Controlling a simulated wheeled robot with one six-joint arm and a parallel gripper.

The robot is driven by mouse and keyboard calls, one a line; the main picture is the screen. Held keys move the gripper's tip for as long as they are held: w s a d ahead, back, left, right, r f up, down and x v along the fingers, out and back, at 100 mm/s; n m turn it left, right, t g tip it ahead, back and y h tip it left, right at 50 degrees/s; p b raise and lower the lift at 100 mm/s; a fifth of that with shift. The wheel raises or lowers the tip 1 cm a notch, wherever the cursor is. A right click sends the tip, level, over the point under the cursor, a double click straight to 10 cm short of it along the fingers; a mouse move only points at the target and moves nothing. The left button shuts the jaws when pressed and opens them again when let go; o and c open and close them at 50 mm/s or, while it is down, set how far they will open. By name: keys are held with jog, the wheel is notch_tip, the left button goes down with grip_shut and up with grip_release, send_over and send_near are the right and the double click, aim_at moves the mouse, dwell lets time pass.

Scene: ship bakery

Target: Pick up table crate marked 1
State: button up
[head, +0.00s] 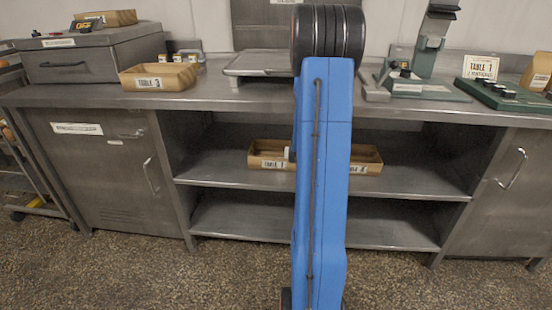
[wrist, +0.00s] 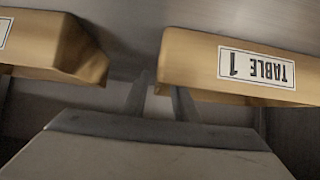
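The crate marked TABLE 1 (head: 256,160) is a tan open box on the upper shelf under the counter, left of my blue arm. In the wrist view it (wrist: 195,68) fills the upper right, its label upside down. My gripper (wrist: 158,98) is open, its two fingers apart at the near left end of this crate. One fingertip is in the gap beside the end and the other is partly hidden at the crate's lower edge. I cannot tell whether they touch it. In the head view my arm hides most of the gripper.
A second tan crate (head: 368,160) is on the same shelf, right of my arm; its number is unclear. A crate also shows at left in the wrist view (wrist: 50,50). The TABLE 3 crate (head: 180,76) stands on the counter (head: 215,92). The lower shelf (head: 240,217) is empty.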

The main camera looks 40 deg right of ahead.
jog(key=shift+x, duration=2.3)
jog(key=shift+s, duration=0.15)
grip_shut()
jog(key=shift+d, duration=0.1)
jog(key=shift+r, duration=0.15)
